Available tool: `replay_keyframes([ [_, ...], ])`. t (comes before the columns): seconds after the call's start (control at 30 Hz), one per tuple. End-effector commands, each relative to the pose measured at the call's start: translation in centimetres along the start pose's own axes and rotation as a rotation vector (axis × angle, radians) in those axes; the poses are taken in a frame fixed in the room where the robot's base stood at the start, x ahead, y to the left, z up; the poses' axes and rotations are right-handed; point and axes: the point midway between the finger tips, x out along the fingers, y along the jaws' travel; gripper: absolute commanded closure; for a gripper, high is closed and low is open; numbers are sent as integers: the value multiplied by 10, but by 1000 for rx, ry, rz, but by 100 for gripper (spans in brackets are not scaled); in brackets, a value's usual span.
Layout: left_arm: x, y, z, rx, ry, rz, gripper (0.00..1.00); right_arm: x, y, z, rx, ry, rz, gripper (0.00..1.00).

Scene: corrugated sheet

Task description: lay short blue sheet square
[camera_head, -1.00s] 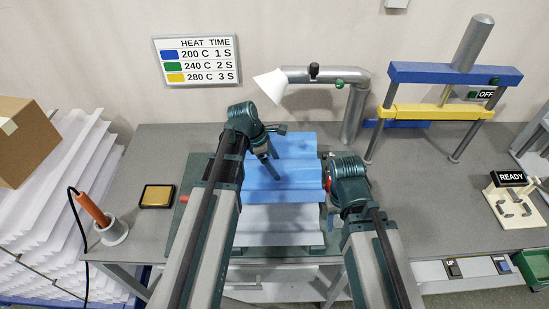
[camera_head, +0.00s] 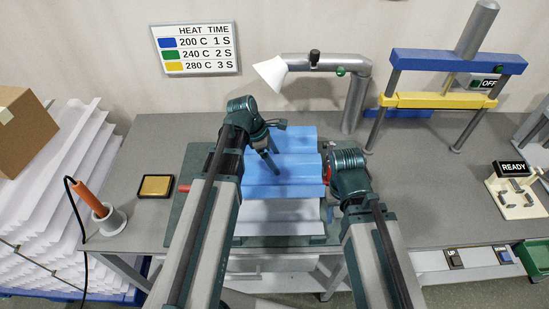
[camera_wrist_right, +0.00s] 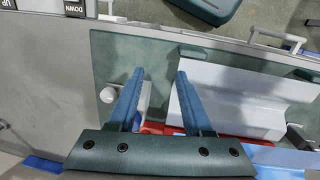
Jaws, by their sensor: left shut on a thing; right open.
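The short blue sheet (camera_head: 298,143), corrugated, lies over the far part of the green fixture (camera_head: 178,218). Its near edge overlaps a pale grey-white corrugated sheet (camera_head: 285,217). A corner of the blue sheet shows at the lower right in the right wrist view (camera_wrist_right: 288,158), where the pale sheet (camera_wrist_right: 235,90) fills the right side. My left gripper (camera_head: 270,166) points down onto the blue sheet, shut on it; its fingertips are partly hidden. My right gripper (camera_head: 326,188) is beside the sheets' right edge. Its fingers (camera_wrist_right: 160,75) are apart with nothing gripped between them.
Red parts (camera_wrist_right: 235,133) and a white round-ended rod (camera_wrist_right: 108,94) lie close to my right fingers. A grey pipe with a white nozzle (camera_head: 270,72) overhangs behind the fixture. A blue-and-yellow press (camera_head: 440,100) stands at right. A soldering-type iron (camera_head: 90,198) stands at left.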

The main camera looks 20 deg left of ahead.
Motion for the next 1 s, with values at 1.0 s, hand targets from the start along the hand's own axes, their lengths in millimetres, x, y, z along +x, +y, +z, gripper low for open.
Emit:
replay_keyframes([
  [1.0, 44, 0, -18, 0, 0, 0, 97, 47, -4, -3, 0, 0, 0, 50],
])
